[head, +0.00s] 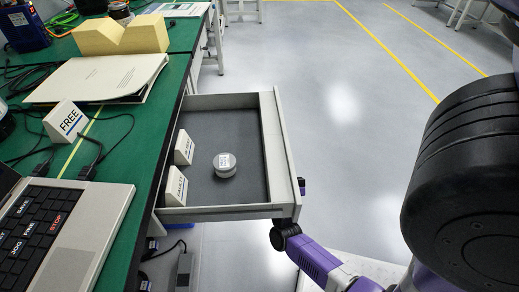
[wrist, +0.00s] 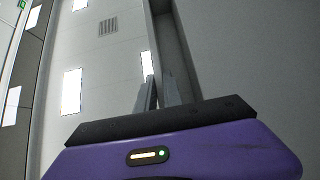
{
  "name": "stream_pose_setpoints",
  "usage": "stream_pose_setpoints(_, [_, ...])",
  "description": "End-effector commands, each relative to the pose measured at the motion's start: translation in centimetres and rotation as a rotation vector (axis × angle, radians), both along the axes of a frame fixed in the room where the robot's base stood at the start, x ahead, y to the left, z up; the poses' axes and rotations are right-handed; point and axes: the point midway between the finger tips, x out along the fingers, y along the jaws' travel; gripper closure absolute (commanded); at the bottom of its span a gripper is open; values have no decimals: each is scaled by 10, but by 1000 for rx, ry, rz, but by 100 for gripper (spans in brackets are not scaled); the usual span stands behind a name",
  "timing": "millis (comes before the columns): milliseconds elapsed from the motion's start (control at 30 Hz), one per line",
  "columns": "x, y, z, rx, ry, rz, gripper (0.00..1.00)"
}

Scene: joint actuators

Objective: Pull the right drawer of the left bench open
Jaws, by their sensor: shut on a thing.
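The drawer (head: 281,150) stands well out from the green-topped bench (head: 125,150) in the head view. Its grey inside holds a round tin (head: 225,168) with a white label and two white labelled blocks (head: 176,187). My gripper (head: 301,186) is at the outer side of the drawer front, near its lower corner, mostly hidden by the panel. It is shut on the drawer's handle, which the front hides in the head view. In the wrist view the two grey fingers (wrist: 160,94) are close together against the pale drawer front (wrist: 230,55).
On the bench lie a laptop (head: 60,230), a FREE sign (head: 66,121), a binder (head: 95,78), a yellow notched block (head: 120,36) and black cables. The grey floor (head: 360,100) right of the drawer is clear, with yellow lines.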

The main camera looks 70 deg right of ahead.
Motion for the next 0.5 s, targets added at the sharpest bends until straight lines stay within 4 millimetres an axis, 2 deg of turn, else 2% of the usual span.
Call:
stream_pose_setpoints(33, [-8, -2, -1, 0, 4, -2, 100])
stream_pose_setpoints(200, [-25, -8, -2, 1, 3, 0, 100])
stream_pose_setpoints(500, [-33, -11, -2, 2, 2, 1, 100])
